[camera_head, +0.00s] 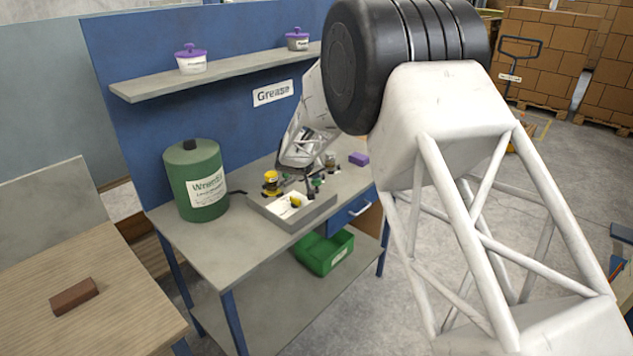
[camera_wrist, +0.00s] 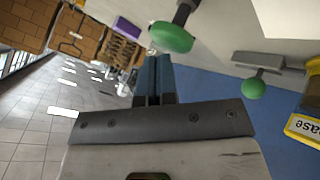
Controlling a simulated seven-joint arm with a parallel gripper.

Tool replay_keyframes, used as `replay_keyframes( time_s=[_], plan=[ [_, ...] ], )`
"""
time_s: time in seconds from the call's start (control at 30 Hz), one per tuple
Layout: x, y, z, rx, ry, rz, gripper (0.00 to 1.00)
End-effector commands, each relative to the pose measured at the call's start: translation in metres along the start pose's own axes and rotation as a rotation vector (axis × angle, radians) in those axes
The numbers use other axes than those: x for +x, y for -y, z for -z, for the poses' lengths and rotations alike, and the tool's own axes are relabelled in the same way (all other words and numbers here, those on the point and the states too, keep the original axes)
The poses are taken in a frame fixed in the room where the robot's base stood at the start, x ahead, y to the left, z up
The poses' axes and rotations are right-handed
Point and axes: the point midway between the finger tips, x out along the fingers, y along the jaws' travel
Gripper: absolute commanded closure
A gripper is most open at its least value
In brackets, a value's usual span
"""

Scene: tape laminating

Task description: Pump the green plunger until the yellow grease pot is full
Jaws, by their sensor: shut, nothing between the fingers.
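Two green knobs on dark stems show in the wrist view: a larger one (camera_wrist: 172,37) right by my fingertips and a second one (camera_wrist: 252,88) to the right. I cannot tell which is the plunger. My gripper (camera_wrist: 153,60) is shut and empty; its tips are close to the larger knob, but contact is unclear. The yellow grease pot (camera_head: 270,183) stands at the back left of a grey tray (camera_head: 288,222) on the bench. A yellow pot with a label ending "ase" (camera_wrist: 303,128) shows at the right edge of the wrist view. The pot's fill level is hidden.
A large green can (camera_head: 196,182) stands left of the tray. A purple block (camera_head: 358,158) lies to the right. Two purple-lidded pots (camera_head: 191,62) (camera_head: 298,41) sit on the shelf above. A green crate (camera_head: 325,252) is below the bench. The bench's front left is clear.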

Motion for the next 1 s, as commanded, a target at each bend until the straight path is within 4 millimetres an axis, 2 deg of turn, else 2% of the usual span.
replay_keyframes(
  time_s=[1.0],
  plan=[
    [0.0065,0.0048,-0.0051,0.0,0.001,0.0,1.0]
  ],
)
